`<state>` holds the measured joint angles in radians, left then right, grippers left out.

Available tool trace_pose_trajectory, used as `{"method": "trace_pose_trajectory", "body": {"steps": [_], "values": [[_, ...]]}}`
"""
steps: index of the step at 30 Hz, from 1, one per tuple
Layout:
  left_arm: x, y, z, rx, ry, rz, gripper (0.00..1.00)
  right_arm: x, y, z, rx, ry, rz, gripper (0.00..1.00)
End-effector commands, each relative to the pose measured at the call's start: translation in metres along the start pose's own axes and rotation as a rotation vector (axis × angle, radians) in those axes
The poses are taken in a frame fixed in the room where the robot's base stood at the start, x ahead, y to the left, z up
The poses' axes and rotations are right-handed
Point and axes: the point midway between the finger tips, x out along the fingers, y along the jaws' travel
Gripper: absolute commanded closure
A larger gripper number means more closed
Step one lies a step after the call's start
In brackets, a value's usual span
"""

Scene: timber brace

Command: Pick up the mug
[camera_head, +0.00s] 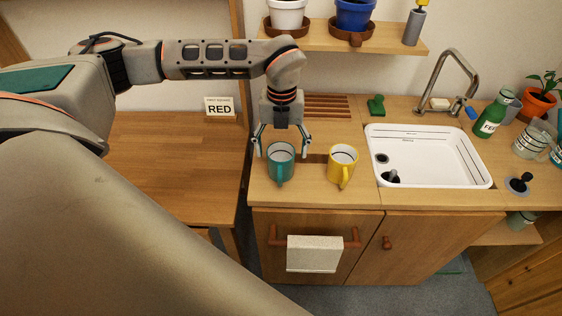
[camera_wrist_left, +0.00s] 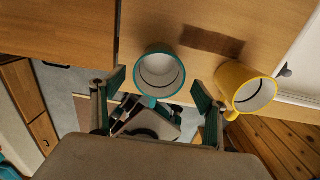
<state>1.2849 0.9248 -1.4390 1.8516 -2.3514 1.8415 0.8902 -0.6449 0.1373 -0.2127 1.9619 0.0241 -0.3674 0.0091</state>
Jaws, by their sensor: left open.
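A teal mug (camera_head: 281,163) stands upright on the wooden counter, its handle toward the front. A yellow mug (camera_head: 342,164) stands upright to its right, handle also toward the front. My left gripper (camera_head: 284,151) is open, its fingers on either side of the teal mug in the head view. In the left wrist view the teal mug (camera_wrist_left: 160,74) shows between and beyond the fingertips (camera_wrist_left: 158,86), its inside empty. The yellow mug (camera_wrist_left: 246,88) is to the right, outside the fingers. I cannot tell whether the fingers touch the teal mug. My right gripper is not in view.
A white sink (camera_head: 440,178) with a tap (camera_head: 462,72) lies right of the mugs. A green bottle (camera_head: 494,117) and a potted plant (camera_head: 539,101) stand at the right. A shelf (camera_head: 390,40) hangs above.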

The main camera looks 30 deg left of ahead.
Motion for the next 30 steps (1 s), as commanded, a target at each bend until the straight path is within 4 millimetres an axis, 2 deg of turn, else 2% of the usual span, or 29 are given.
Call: {"method": "trace_pose_trajectory", "body": {"steps": [8, 15, 19, 25, 26, 30], "values": [[0.03, 0.001, -0.001, 0.001, 0.004, 0.001, 0.27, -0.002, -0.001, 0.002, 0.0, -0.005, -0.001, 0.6], [0.063, 0.002, -0.002, 0.002, 0.003, 0.001, 0.27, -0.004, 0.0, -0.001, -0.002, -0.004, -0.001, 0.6], [0.071, 0.002, -0.001, 0.003, 0.002, -0.001, 0.27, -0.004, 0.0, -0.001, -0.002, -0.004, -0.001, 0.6], [0.071, 0.002, -0.001, 0.002, 0.002, -0.001, 0.27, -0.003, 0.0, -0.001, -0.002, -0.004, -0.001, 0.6], [0.071, 0.002, -0.001, 0.002, 0.002, -0.001, 0.29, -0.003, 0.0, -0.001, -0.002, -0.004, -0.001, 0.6], [0.071, 0.002, -0.001, 0.002, 0.002, -0.001, 0.66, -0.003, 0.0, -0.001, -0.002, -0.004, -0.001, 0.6]]}}
